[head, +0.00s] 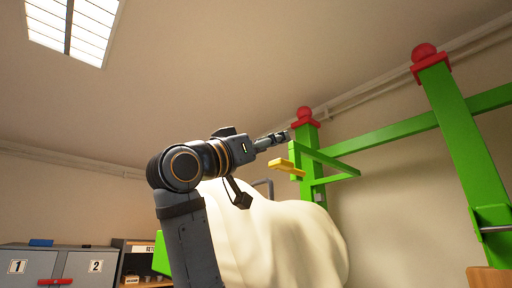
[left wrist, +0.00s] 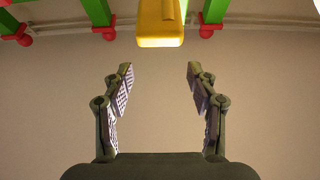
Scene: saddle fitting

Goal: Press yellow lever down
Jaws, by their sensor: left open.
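The yellow lever (head: 286,167) sticks out from the green frame (head: 316,160) in the head view. In the left wrist view the yellow lever (left wrist: 160,24) shows at the top middle, beyond and above the fingertips in the picture. My left gripper (head: 286,136) is raised in the head view, a little above the lever in the picture and apart from it. In the left wrist view my left gripper (left wrist: 160,82) has its two fingers spread wide with nothing between them. My right gripper is in neither view.
A cream, cloth-like rounded form (head: 270,240) stands below the lever. A thick green post (head: 462,150) with a red knob rises at right. Grey lockers marked 1 and 2 (head: 60,266) stand at lower left. The air above my left arm is clear.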

